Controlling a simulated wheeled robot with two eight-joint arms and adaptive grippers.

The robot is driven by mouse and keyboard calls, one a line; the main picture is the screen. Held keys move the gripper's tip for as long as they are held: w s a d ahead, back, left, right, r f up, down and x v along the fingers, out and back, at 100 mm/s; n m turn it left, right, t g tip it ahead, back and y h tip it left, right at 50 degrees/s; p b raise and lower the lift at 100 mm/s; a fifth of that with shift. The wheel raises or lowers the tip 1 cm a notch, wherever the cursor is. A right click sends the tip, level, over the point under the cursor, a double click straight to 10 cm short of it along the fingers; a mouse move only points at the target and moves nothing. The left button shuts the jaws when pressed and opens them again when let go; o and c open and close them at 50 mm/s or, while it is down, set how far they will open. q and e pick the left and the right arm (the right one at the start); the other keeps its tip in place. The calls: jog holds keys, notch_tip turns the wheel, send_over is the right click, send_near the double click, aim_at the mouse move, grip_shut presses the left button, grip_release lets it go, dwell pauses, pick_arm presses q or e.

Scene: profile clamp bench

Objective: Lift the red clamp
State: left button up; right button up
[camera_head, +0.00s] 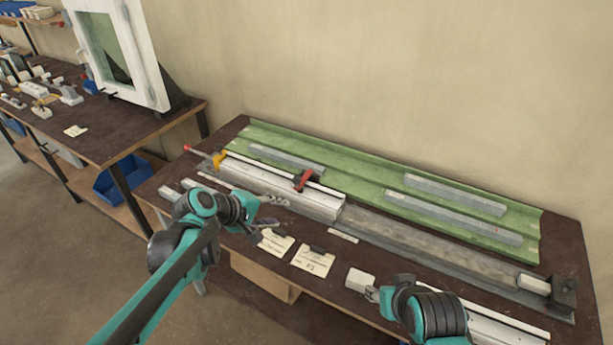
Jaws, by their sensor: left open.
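A red clamp (305,180) sits on top of the white profile (285,194) near its right half, on the dark bench (560,205). A yellow clamp (219,158) with a red-tipped bar is at the profile's left end. My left gripper (263,229) is open, in front of the profile and left of the red clamp, clear of it and with nothing seen between its fingers. My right gripper (371,293) is at the bench's front, well below the red clamp in the picture, beside a small white block. Its fingers are too small to read.
A green channel (350,176) holding grey metal bars lies along the wall behind the profile. A long grey rail extends right to a dark end block (563,290). Paper notes (313,260) lie at the front edge. Another bench with a white window frame (118,50) stands left.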

aim_at(294, 181)
pick_arm(q)
jog(key=w+f+n+h, duration=0.2)
jog(key=w+n, duration=0.1)
jog(key=w, duration=0.3)
jog(key=w+d+f+n+t+h, duration=0.1)
jog(key=w+f+n+h, duration=0.1)
jog(key=w, duration=0.4)
jog(key=w+d+f+n+t+h, duration=0.1)
jog(key=w+f+n+h, duration=0.2)
jog(key=w, duration=0.3)
jog(key=shift+w+n+h, duration=0.1)
jog(key=shift+n+h, duration=0.2)
jog(key=shift+n, duration=0.6)
jog(key=shift+n+t, duration=0.3)
jog(key=x, duration=0.2)
jog(key=b+x, duration=0.1)
jog(key=x, duration=0.3)
jog(key=shift+w+d+f, duration=0.1)
jog(key=shift+w+f, duration=0.1)
jog(key=shift+f, duration=0.1)
jog(key=shift+b+x, duration=0.3)
jog(key=shift+x, duration=0.5)
jog(key=shift+r, duration=0.15)
grip_shut()
